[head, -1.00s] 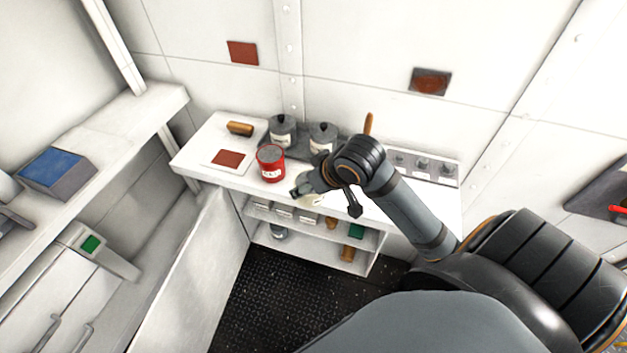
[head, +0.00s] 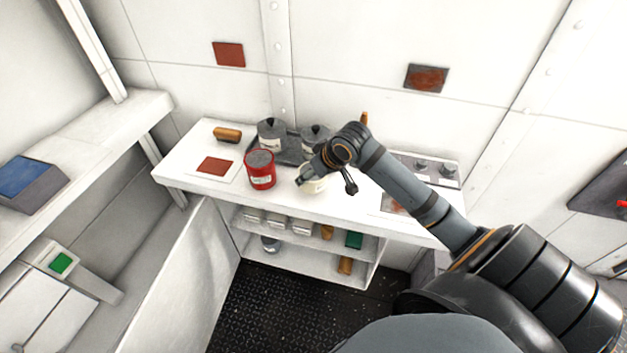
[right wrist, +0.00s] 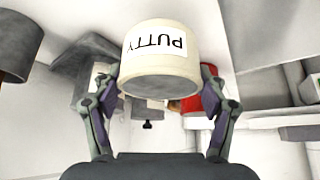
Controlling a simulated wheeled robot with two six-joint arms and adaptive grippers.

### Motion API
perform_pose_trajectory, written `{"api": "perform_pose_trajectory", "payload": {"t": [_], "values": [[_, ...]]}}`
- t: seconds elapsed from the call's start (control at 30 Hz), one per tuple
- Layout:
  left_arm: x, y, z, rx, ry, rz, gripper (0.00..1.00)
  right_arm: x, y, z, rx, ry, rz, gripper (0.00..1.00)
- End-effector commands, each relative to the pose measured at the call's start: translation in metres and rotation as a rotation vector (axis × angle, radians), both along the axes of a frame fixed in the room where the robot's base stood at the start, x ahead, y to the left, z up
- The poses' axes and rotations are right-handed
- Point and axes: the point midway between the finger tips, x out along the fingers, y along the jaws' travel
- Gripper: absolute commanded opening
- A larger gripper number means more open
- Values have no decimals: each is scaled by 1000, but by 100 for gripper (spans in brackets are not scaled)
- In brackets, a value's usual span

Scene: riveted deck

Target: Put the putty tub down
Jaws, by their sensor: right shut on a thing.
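The putty tub (right wrist: 160,70) is cream with a white label reading PUTTY, upside down in the right wrist view. My right gripper (right wrist: 160,92) is shut on it, one finger on each side. In the head view the tub (head: 314,184) is partly hidden by my right gripper (head: 308,175), just right of the red can (head: 261,170). It is over the front part of the white counter (head: 200,178); I cannot tell whether it touches the top. My left gripper is not in view.
Two grey lidded pots (head: 271,135) stand on a dark tray behind the red can. A brown-handled item (head: 227,134) and a rust-red square (head: 214,166) lie at the left. Shelves below hold several items. The counter's front edge is close to the tub.

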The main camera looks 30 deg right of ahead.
Motion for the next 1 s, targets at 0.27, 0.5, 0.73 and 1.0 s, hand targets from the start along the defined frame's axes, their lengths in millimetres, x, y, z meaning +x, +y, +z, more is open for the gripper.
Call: {"api": "perform_pose_trajectory", "payload": {"t": [0.27, 0.5, 0.73, 1.0], "values": [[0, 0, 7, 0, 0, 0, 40, 3, -2, -26, 3, 3, -1, 29], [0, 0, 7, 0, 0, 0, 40, 4, -3, -36, -2, -1, 1, 29], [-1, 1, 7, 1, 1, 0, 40, 3, -3, -39, -1, 1, 0, 83], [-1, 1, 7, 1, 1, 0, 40, 3, -3, -39, -1, 0, 0, 96]]}}
